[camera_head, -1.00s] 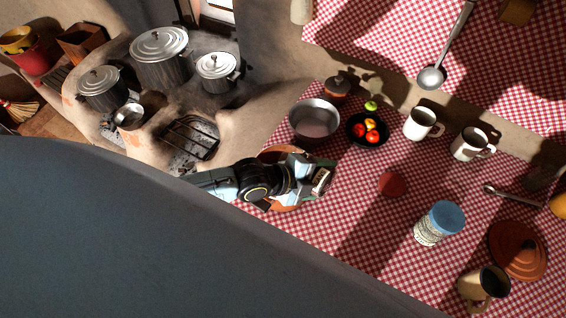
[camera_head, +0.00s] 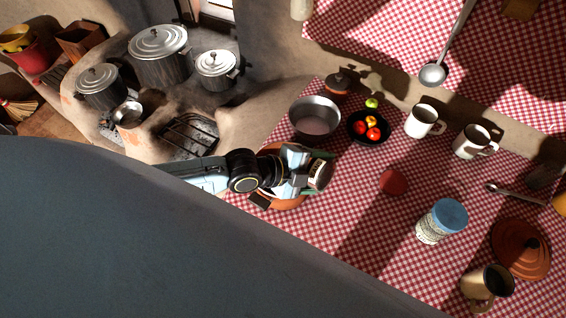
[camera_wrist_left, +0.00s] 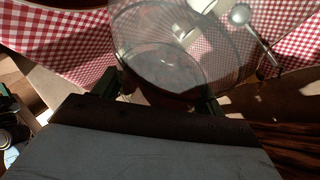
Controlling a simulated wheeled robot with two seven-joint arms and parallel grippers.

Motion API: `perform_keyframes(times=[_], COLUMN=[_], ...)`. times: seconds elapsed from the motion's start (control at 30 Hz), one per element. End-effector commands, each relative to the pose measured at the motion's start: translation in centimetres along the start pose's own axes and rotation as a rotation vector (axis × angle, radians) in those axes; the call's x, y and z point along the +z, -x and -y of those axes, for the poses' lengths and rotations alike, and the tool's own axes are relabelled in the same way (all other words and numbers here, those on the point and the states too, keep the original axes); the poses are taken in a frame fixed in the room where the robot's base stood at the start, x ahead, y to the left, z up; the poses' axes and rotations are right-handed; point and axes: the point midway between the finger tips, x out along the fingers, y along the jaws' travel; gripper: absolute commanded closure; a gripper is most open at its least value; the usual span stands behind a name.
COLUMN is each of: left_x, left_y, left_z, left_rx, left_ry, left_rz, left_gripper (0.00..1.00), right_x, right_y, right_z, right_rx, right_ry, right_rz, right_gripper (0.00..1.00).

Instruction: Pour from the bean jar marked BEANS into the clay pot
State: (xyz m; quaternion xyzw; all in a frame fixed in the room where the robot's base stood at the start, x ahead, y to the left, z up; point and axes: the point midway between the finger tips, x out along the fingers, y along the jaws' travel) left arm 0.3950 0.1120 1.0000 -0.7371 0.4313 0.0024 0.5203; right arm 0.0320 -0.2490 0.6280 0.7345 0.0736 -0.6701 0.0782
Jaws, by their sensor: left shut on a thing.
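My left gripper (camera_head: 310,172) is shut on the clear glass bean jar (camera_head: 321,176), whose pale label faces the right in the head view. The jar looks tilted, and the gripper covers much of it. In the left wrist view the clear jar (camera_wrist_left: 165,70) sits between the two fingers, with dark contents inside. The orange-brown clay pot (camera_head: 287,204) is under the gripper and jar in the head view, mostly hidden by them. I cannot tell whether any beans are in the pot. My right gripper is not in view.
A metal bowl (camera_head: 315,118) and a black fruit plate (camera_head: 356,128) stand behind the jar.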

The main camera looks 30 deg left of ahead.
Motion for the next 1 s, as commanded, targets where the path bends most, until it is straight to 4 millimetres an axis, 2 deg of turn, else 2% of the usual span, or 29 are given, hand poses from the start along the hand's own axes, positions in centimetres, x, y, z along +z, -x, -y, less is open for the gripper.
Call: perform_keyframes(times=[1.0], left_x=[0.1], left_y=[0.5], left_z=[0.7], left_rx=[-0.024], left_ry=[0.054], left_rz=[-0.048], left_gripper=[0.62], right_x=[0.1], right_y=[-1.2], right_z=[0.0], right_rx=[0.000], right_ry=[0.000], right_rz=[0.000], right_gripper=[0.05])
